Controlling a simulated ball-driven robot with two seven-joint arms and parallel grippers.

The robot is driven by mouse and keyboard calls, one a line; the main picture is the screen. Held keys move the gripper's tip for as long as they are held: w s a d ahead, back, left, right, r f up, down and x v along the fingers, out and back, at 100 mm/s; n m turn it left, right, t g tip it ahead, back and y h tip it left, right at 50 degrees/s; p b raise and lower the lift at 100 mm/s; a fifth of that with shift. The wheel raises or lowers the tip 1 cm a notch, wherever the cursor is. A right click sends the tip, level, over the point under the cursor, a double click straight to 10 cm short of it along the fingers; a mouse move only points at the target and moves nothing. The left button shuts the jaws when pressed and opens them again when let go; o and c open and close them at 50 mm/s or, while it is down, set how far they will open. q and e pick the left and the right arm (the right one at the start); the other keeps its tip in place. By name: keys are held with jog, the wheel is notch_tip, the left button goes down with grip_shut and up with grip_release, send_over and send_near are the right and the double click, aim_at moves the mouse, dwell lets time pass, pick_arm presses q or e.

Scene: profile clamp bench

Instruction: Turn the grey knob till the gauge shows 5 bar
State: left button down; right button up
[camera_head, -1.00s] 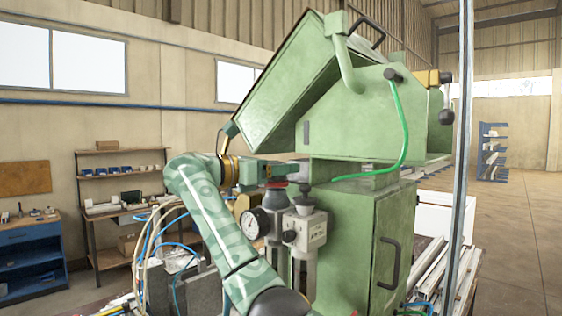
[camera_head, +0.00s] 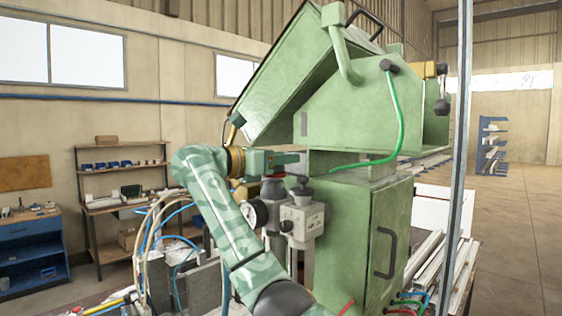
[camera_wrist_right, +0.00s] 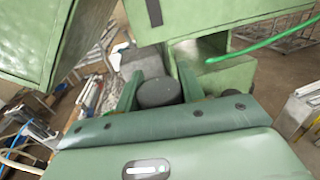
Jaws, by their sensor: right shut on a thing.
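The grey knob (camera_wrist_right: 160,92) shows in the wrist view as a dark round cap between my two right fingers. My right gripper (camera_wrist_right: 159,90) is shut on it. In the head view my right gripper (camera_head: 288,163) reaches in from the left, level, at the top of the regulator unit. The white, black-rimmed gauge (camera_head: 255,214) sits on the front of the unit, below the gripper. My forearm covers its left part, and its needle reading is too small to make out. My left gripper is not in view.
A light grey valve block (camera_head: 303,220) with a black knob stands right of the gauge. The green machine cabinet (camera_head: 362,240) and its tilted hood (camera_head: 300,85) rise close behind and above my gripper. A green hose (camera_head: 402,125) hangs at the right. Cables run beside my arm.

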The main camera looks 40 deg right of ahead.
jog(key=n+t+b, duration=0.1)
jog(key=t+b, duration=0.1)
jog(key=n+t+b, duration=0.2)
jog(key=t, duration=0.1)
jog(key=shift+w+f, duration=0.15)
jog(key=shift+w, duration=0.05)
jog(key=n+t+y+b, duration=0.1)
jog(key=n+t+b, duration=0.1)
jog(key=t, duration=0.1)
jog(key=shift+w, duration=0.15)
jog(key=shift+w+a+r+n+t+y+b, duration=0.1)
jog(key=shift+n+t+y+b, duration=0.25)
jog(key=shift+n+t, duration=0.25)
jog(key=shift+w+r+n+t+y+b, duration=0.15)
jog(key=shift+n+t+y, duration=0.25)
jog(key=shift+t, duration=0.4)
jog(key=shift+s, duration=0.1)
jog(key=o, duration=1)
jog(key=shift+b+v, duration=2.3)
jog(key=shift+v, duration=5.9)
